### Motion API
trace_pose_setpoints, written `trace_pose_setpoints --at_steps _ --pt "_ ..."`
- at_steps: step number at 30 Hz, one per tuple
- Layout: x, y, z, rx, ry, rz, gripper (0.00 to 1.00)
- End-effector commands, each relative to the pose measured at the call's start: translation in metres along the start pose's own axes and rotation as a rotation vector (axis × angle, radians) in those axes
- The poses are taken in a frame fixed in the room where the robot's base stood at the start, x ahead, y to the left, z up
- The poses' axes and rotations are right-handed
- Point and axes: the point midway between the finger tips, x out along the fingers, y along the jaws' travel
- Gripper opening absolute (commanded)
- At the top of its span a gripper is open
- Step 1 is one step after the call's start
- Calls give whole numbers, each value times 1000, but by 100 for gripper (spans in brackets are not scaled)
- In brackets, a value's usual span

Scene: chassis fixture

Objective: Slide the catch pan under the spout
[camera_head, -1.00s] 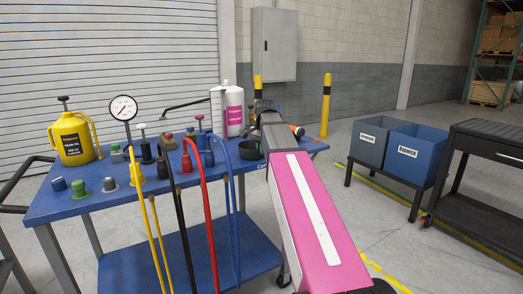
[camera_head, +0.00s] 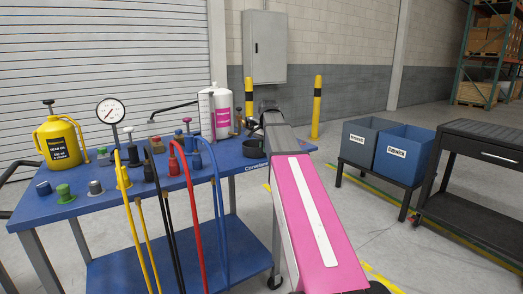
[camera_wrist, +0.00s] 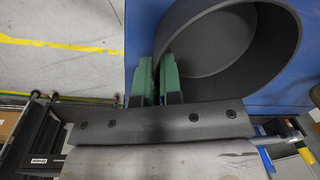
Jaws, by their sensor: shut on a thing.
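The catch pan, a round dark grey pan (camera_wrist: 225,50), fills the upper right of the wrist view above the blue table top. My gripper (camera_wrist: 155,72) has green finger pads and is shut on the near left wall of the pan. I cannot clearly identify the spout in either view; a thin dark bar (camera_head: 176,107) reaches over the table's back edge.
The blue table (camera_head: 75,207) carries a yellow oil jug (camera_head: 60,140), a gauge (camera_head: 110,111), white bottles (camera_head: 222,113), and several plugs and hoses. Labelled bins (camera_head: 400,155) and a black cart (camera_head: 480,165) stand right. Yellow posts (camera_head: 317,106) stand behind.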

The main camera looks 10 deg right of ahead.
Motion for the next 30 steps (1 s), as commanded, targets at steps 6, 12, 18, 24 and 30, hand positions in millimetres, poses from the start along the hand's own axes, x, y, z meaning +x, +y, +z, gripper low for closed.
trace_pose_setpoints --at_steps 6,12,18,24,30 --pt "0 0 -17 -1 0 1 0" --pt "0 1 -24 -3 0 0 0" --pt "0 2 -24 -4 0 0 0" --pt "0 2 -24 -3 0 0 36" --pt "0 2 -24 -3 0 0 36"
